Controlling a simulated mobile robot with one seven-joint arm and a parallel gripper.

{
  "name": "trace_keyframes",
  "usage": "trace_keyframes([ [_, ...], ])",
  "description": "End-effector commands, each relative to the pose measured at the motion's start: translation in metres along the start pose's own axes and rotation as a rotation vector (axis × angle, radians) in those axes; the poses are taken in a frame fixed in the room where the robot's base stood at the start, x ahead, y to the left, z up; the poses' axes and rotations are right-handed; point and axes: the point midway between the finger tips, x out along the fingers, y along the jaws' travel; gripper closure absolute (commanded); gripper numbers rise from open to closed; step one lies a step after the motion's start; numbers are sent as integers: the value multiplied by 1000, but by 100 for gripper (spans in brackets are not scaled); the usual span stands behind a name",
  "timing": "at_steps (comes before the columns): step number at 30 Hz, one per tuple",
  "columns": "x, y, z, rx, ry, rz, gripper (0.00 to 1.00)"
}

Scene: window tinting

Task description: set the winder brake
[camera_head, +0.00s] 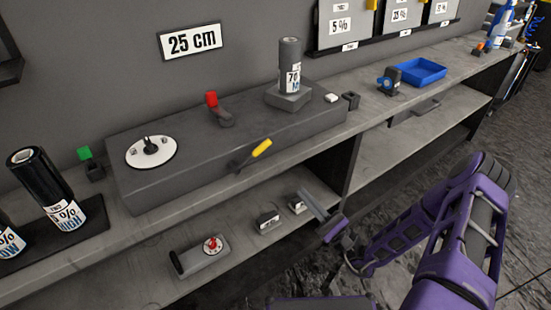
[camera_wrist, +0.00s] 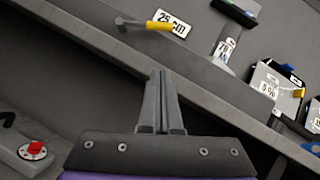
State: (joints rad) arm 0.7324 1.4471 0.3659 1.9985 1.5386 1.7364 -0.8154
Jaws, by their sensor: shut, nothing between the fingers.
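The long grey winder box (camera_head: 190,168) sits on the bench top. A red-tipped lever (camera_head: 211,100) stands up on its top, and a yellow-handled crank (camera_head: 262,148) sticks out from its front. A white dial (camera_head: 140,158) with a black knob is at its left end. I cannot tell from labels which lever is the brake. In the wrist view the yellow handle (camera_wrist: 160,26) is above and beyond my fingertips, apart from them. My gripper (camera_head: 305,194) is shut and empty, in front of the bench at lower-shelf height. Its closed fingers fill the middle of the wrist view (camera_wrist: 157,75).
A dark roll marked 70 (camera_head: 290,70) stands on the winder's right end. Black film rolls (camera_head: 50,190) stand at left, and a blue tray (camera_head: 418,71) is at right. The lower shelf holds a box with a red knob (camera_head: 212,245).

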Motion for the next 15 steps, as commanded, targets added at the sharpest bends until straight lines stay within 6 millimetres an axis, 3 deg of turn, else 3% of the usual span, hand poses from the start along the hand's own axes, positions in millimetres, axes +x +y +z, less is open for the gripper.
trace_keyframes([
  [8, 6, 0, 0, -1, 0, 4, 100],
  [15, 45, 1, 0, -1, -3, 7, 100],
])
